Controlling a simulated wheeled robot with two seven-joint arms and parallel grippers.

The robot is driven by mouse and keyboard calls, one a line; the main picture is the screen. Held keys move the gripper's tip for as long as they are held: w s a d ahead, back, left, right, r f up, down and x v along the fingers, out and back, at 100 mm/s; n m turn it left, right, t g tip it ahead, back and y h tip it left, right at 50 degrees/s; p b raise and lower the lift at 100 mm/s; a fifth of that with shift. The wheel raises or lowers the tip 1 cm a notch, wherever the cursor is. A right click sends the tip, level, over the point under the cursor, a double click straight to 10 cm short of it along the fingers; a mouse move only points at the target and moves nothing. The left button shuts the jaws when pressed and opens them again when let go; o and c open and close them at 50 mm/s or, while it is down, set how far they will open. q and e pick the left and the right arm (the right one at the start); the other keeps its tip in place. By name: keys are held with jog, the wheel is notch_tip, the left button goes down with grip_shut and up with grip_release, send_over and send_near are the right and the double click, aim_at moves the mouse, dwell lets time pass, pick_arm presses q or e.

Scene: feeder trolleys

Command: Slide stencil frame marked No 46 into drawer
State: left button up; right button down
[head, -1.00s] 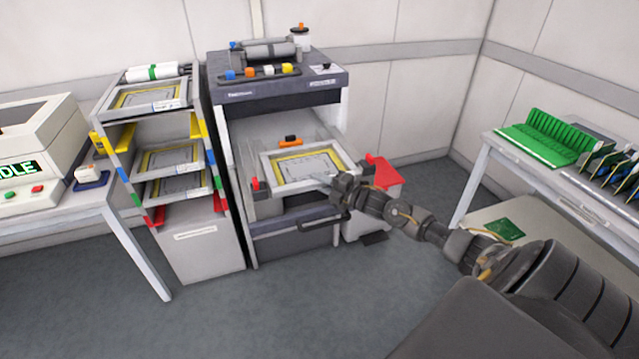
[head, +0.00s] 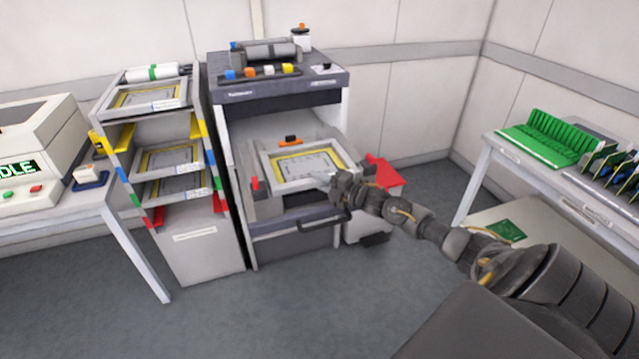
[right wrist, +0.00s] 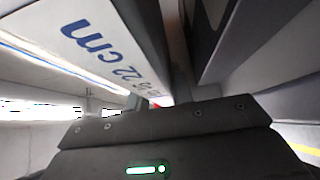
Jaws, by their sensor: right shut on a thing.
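The stencil frame (head: 305,163), a pale rim around a yellow-bordered grey sheet, lies over the pulled-out drawer (head: 262,208) of the dark-topped cabinet. My right gripper (head: 327,179) is shut on its front right edge. In the right wrist view, the frame's pale edge (right wrist: 88,40) carries a label reading "22 cm"; its number cannot be read. The right gripper's jaws (right wrist: 145,103) are at that edge, partly hidden by the gripper body. An orange part (head: 289,139) sits behind the frame's back edge. My left gripper is not in view.
A rack (head: 205,262) to the left holds several similar frames on coloured rails. A red-topped bin (head: 385,172) stands right of the cabinet, close to my right arm. A dark handle (head: 325,222) sticks out below the frame. The floor in front is clear.

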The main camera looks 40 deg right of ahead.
jog(key=shift+w+d+r+b, duration=0.1)
jog(key=shift+w+d+b, duration=0.1)
jog(key=shift+w+b, duration=0.3)
jog(key=shift+w+d+r+b, duration=0.1)
jog(key=shift+w+d+b, duration=0.1)
jog(key=shift+w+b, duration=0.25)
dwell(0.6)
jog(key=shift+c, duration=1.8)
grip_release()
jog(key=shift+f, duration=0.15)
